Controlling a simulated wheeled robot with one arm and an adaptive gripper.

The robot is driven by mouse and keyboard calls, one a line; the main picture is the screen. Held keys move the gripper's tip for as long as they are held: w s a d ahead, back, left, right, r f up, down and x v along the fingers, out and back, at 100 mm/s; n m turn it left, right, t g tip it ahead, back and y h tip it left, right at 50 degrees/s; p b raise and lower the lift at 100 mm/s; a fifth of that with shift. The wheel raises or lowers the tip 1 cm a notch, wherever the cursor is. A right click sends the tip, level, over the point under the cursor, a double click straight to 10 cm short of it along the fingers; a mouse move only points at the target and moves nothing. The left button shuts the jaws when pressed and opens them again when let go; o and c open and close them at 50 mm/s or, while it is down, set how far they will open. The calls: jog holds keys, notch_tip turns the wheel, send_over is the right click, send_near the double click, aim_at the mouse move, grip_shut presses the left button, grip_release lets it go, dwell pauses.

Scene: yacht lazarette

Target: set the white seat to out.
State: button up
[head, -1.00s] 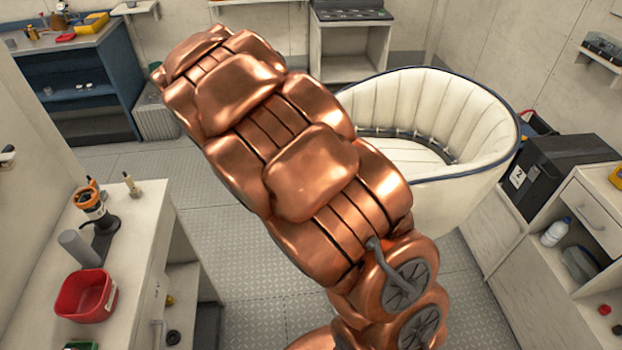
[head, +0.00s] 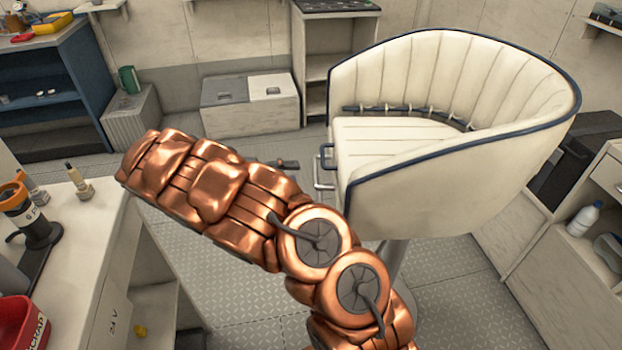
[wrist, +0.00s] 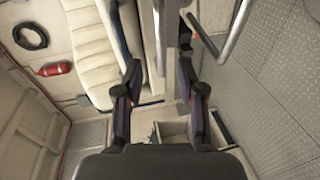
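The white seat (head: 440,185) is a padded tub chair with dark blue piping on a metal post, right of centre in the head view. Its open front faces left. A metal loop (head: 322,170) shows at its front left edge. In the wrist view its ribbed cushion (wrist: 90,45) is at upper left. My gripper (wrist: 163,88) is open in the wrist view, its dark fingers apart. Metal bars (wrist: 158,40) run down the picture beyond and between the fingers; I cannot tell whether they touch. In the head view my copper arm hides most of the gripper.
A white workbench (head: 85,225) with a red bin (head: 22,325) stands at left. A cabinet (head: 570,260) stands close at right, with a black box (head: 570,165) behind the seat. A low two-lid locker (head: 250,105) is at the back. The tread-plate floor (head: 235,300) is partly clear.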

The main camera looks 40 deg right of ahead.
aim_at(316, 170)
jog(key=shift+p+x, duration=0.5)
jog(key=shift+x, duration=3.25)
jog(key=shift+w, duration=0.1)
grip_shut()
